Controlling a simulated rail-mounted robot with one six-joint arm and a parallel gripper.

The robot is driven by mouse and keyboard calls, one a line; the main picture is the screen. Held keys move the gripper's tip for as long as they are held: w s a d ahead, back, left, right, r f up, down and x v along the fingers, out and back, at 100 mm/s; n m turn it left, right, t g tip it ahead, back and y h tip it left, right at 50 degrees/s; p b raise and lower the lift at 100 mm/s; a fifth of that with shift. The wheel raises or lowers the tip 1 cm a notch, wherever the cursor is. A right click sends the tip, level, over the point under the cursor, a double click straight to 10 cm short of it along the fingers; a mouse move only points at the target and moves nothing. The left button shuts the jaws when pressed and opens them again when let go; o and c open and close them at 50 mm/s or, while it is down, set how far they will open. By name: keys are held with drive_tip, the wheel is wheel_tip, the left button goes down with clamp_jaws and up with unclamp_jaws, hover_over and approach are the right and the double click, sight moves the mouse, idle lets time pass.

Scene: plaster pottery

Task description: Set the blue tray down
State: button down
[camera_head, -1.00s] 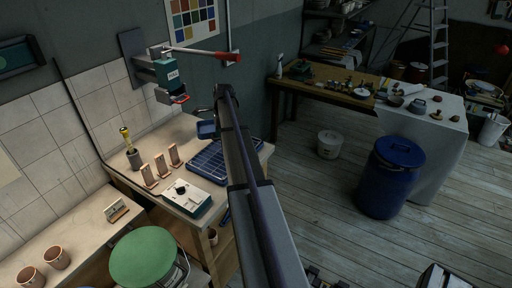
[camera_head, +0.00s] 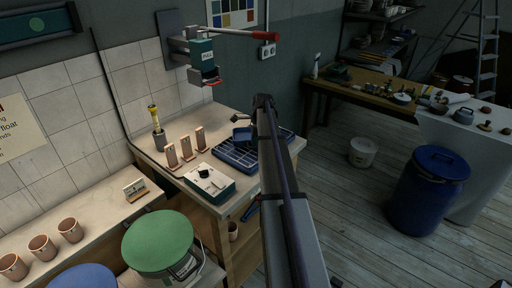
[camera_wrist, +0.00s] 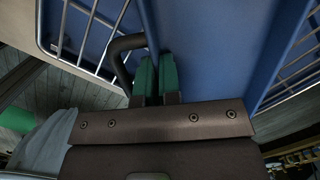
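The blue tray with a pale wire grid (camera_head: 236,156) is at the right end of the pale worktop (camera_head: 213,133) in the head view, partly behind my arm. From this view I cannot tell whether it touches the worktop. In the wrist view the tray's blue surface (camera_wrist: 215,50) fills the middle, with wire bars at both sides. My gripper (camera_wrist: 157,62) has green fingers close together at the tray's dark curved handle (camera_wrist: 120,48), and looks shut on it. The gripper is hidden behind my arm in the head view.
A white and green control box (camera_head: 209,183) and several upright tan pieces (camera_head: 186,148) stand left of the tray. A small blue piece (camera_head: 241,135) is at its back. A wall-mounted press with a red lever (camera_head: 204,60) hangs above. A green-lidded bucket (camera_head: 158,243) stands in front.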

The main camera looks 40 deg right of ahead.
drive_tip(key=shift+f, duration=0.1)
drive_tip(key=c, duration=1.3)
unclamp_jaws()
wheel_tip(320, 180, up, 12)
drive_tip(key=s+d+p, duration=0.1)
drive_tip(key=p, duration=1.1)
drive_tip(key=shift+d+r, duration=0.25)
